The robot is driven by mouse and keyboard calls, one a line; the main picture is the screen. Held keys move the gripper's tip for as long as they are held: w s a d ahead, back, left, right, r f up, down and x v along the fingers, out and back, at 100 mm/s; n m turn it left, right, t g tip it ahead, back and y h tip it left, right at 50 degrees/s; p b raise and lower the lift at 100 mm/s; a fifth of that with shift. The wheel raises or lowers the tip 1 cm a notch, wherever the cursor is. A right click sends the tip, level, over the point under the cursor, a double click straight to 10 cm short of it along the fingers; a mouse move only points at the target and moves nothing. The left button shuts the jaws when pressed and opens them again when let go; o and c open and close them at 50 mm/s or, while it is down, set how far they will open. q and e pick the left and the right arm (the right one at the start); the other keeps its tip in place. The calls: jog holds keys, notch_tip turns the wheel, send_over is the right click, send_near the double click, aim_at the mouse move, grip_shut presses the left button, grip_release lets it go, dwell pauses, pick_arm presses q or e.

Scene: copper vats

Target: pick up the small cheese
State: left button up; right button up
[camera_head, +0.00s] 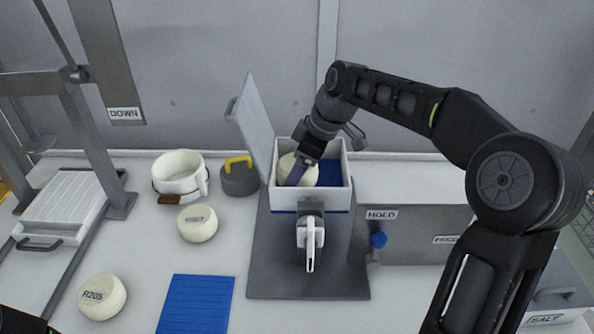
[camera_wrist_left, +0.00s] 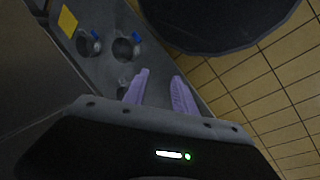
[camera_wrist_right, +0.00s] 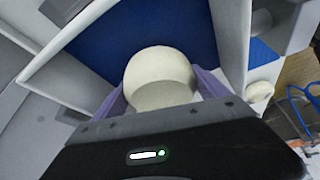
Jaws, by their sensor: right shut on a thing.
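A small, round, cream-coloured cheese (camera_head: 298,170) is inside a white open box (camera_head: 315,200) with a blue floor. My right gripper (camera_head: 295,178) reaches down into the box and is shut on this cheese. In the right wrist view the cheese (camera_wrist_right: 160,78) sits between the two purple fingers, over the blue floor. Whether it touches the floor cannot be told. My left gripper (camera_wrist_left: 158,92) is away from the box; its purple fingers stand apart with nothing between them.
The box's grey lid (camera_head: 253,125) stands open at its left. Two more cheeses, a plain-sided one (camera_head: 197,223) and one marked R205 (camera_head: 102,297), lie on the counter. A white hoop mould (camera_head: 180,175), a grey weight (camera_head: 240,180) and a blue mat (camera_head: 196,304) are nearby.

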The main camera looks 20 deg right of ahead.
aim_at(289, 160)
jog(key=shift+r, duration=0.15)
jog(key=shift+d+r, duration=0.15)
jog(key=shift+r, duration=0.35)
notch_tip(289, 160, up, 6)
jog(key=shift+r+b, duration=0.1)
jog(key=shift+b, duration=0.25)
jog(key=s+d+p, duration=0.1)
jog(key=s+d, duration=0.3)
jog(key=d, duration=0.5)
jog(key=s+d+p, duration=0.1)
jog(key=s+d, duration=0.3)
jog(key=d, duration=0.4)
jog(key=shift+s+d+f, duration=0.2)
jog(key=shift+s+d, duration=0.15)
